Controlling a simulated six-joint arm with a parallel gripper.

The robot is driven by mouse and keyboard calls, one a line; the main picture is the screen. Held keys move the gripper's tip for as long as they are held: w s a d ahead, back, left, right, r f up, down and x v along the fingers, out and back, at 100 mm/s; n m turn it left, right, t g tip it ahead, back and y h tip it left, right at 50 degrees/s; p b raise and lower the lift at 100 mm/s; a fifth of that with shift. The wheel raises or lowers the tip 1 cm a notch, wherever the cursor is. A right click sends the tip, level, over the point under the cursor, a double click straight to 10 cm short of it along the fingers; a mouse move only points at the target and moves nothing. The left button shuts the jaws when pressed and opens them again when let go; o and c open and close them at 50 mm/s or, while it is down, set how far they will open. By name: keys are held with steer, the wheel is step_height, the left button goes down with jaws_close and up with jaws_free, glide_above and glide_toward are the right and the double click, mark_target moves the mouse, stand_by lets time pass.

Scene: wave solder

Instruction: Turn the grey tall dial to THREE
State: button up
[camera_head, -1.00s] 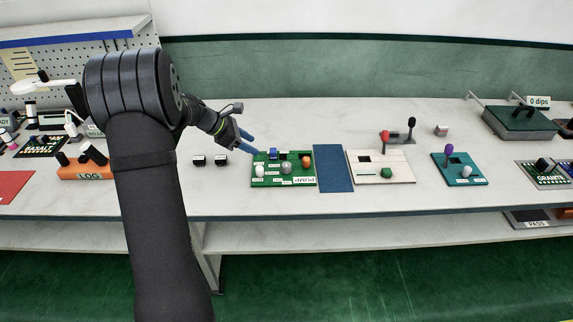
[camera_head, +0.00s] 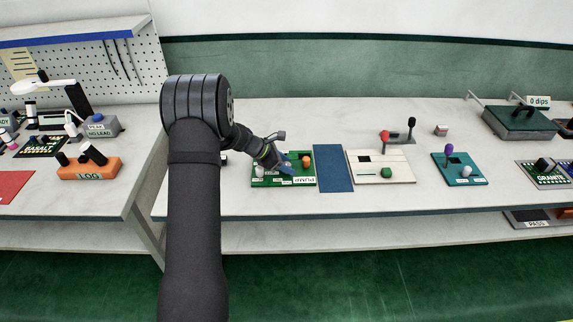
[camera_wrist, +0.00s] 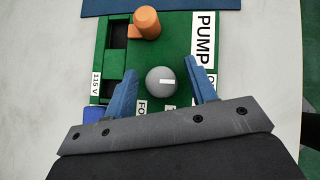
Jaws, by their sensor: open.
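The grey dial (camera_wrist: 162,80) stands on the green PUMP board (camera_wrist: 180,30). In the wrist view it shows as a round grey top with a white mark pointing right. My gripper (camera_wrist: 168,78) is open, with one blue finger on each side of the dial and a visible gap to each. I cannot tell how far the fingertips are above the board. In the head view my gripper (camera_head: 288,164) is over the green board (camera_head: 300,181) and hides the dial. Labels near the dial are partly covered by the fingers, and THREE cannot be read.
An orange knob (camera_wrist: 147,22) stands on the same board, beyond the dial. A blue part (camera_wrist: 94,113) is by the left finger. A white knob (camera_head: 260,171) is at the board's left. A blue mat (camera_head: 335,168) lies to the right.

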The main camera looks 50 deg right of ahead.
steer(key=shift+s+d+f, duration=0.1)
steer(key=shift+d+f, duration=0.05)
steer(key=c, duration=1)
